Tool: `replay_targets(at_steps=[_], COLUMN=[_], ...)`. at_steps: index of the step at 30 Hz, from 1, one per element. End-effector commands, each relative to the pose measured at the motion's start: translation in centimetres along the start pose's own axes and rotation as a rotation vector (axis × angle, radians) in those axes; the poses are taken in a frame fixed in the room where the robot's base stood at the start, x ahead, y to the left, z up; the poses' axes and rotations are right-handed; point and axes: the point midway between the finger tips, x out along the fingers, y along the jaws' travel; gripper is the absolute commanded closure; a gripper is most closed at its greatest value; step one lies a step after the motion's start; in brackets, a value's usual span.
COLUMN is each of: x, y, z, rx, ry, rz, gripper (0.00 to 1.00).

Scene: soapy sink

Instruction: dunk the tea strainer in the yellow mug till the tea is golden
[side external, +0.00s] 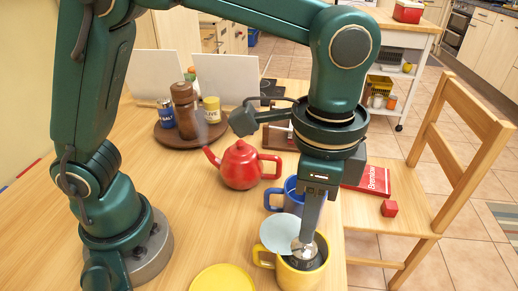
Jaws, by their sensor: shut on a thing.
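The yellow mug (304,281) stands upright at the front of the wooden table. My gripper (308,238) points down over it, with its fingertips at the mug's mouth. It is shut on the tea strainer (304,251), a shiny metal piece that shows just inside the mug's opening. The strainer's lower part is hidden in the mug. The mug's inside looks dark, and the colour of the tea cannot be made out. A pale blue-grey disc (279,232) overlaps the mug's back left rim; whether it touches the mug is unclear.
A blue mug (283,194) stands close behind the yellow mug. A yellow plate (222,280) lies to its left. A red teapot (239,166) and a round tray (163,134) with containers stand farther back. A red book (374,180) lies right. The table's middle left is clear.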

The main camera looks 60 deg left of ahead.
Motion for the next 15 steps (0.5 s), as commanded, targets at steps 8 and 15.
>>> replay_targets(at_steps=[8, 15], x=[2.6, 3.9], y=[0.0, 0.0], z=[0.1, 0.1], rx=[0.000, 0.000], ry=[-0.003, -0.002], rz=[0.001, 0.001], gripper=[1.00, 1.00])
